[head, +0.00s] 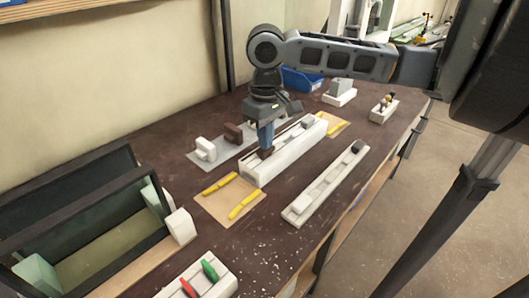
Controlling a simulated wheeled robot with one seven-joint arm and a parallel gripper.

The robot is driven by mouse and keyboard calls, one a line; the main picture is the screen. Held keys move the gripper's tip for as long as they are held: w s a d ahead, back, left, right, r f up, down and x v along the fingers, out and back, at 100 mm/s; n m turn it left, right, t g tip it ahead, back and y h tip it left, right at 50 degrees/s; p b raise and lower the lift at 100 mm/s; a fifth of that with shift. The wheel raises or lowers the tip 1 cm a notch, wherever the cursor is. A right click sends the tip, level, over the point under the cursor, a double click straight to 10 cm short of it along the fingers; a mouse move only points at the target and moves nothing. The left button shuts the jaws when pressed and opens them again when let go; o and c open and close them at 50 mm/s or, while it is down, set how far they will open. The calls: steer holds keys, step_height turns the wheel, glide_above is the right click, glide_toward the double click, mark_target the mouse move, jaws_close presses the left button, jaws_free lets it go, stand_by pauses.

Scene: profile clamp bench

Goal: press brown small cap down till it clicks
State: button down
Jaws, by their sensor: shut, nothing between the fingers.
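My gripper (265,147) points straight down over the near end of a long white profile rail (257,172) in the head view. Its blue fingers are shut, with nothing between them. A small brown piece (265,154), seemingly the brown small cap, shows right under the fingertips on the rail. The fingertips look in contact with it or very near it. They hide part of it, and I cannot tell how deep it sits. A larger brown clamp-like block (233,133) stands on a grey mat to the left, beside a white one (205,149).
Yellow strips (243,205) lie on a tan mat in front of the rail. A second white rail (322,190) lies to the right. A dark open-fronted box (80,215) stands at left. A white block with red and green pieces (209,269) is in front. A blue bin (301,79) is behind.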

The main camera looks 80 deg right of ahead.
steer(key=shift+f, duration=0.45)
stand_by(0.3)
step_height(320, 180, up, 7)
steer(key=p, duration=0.6)
steer(key=shift+r, duration=0.1)
stand_by(0.4)
stand_by(0.5)
